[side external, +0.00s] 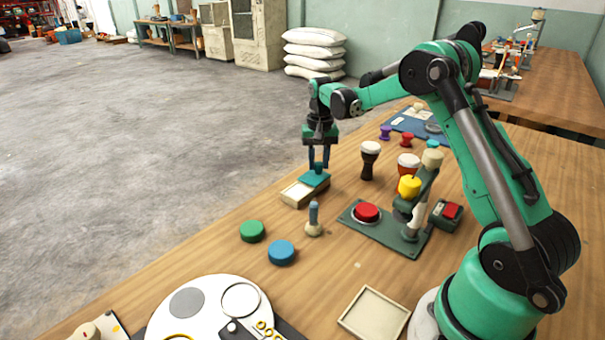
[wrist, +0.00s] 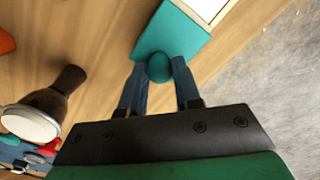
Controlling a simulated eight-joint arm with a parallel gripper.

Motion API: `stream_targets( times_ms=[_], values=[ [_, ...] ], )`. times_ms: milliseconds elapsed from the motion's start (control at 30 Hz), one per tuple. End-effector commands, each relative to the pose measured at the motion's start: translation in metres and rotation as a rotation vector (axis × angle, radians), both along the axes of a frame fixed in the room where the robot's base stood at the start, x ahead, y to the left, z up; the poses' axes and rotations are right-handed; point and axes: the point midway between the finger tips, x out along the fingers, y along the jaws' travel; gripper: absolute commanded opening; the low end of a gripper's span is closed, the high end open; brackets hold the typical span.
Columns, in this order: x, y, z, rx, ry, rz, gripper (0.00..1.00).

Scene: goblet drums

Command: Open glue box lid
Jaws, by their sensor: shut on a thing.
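The glue box (side external: 296,194) is a low cream box near the table's left edge in the side view. Its teal lid (side external: 315,179) is over the box's far right end, and the near left part of the box shows uncovered. In the wrist view the teal lid (wrist: 168,28) has a round knob (wrist: 159,68), with the pale box (wrist: 208,8) beyond it. My gripper (side external: 319,165) points down, its two blue fingers closed on the knob. I cannot tell whether the lid touches the box.
A blue-grey handled tool (side external: 314,218) stands close in front of the box. A dark goblet drum (side external: 370,160) stands to its right. A press with a red pad (side external: 367,212) is nearby. Green (side external: 252,231) and blue (side external: 282,252) discs lie nearer the camera.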

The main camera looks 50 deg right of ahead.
Motion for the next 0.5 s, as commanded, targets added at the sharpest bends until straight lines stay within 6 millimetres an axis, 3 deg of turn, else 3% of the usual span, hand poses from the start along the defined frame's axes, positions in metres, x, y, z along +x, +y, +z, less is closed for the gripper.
stream_targets(
  times_ms=[33, 100, 133, 500],
  values=[
    [-0.0001, 0.0001, 0.0003, -0.001, 0.0, 0.001, 0.36],
    [0.0, 0.0001, 0.0003, -0.001, 0.0, 0.0, 0.56],
    [0.0, 0.0001, 0.0003, -0.001, 0.0, 0.0, 0.6],
    [0.0001, 0.0003, 0.0076, 0.0, 0.0, 0.0, 0.6]
  ],
)
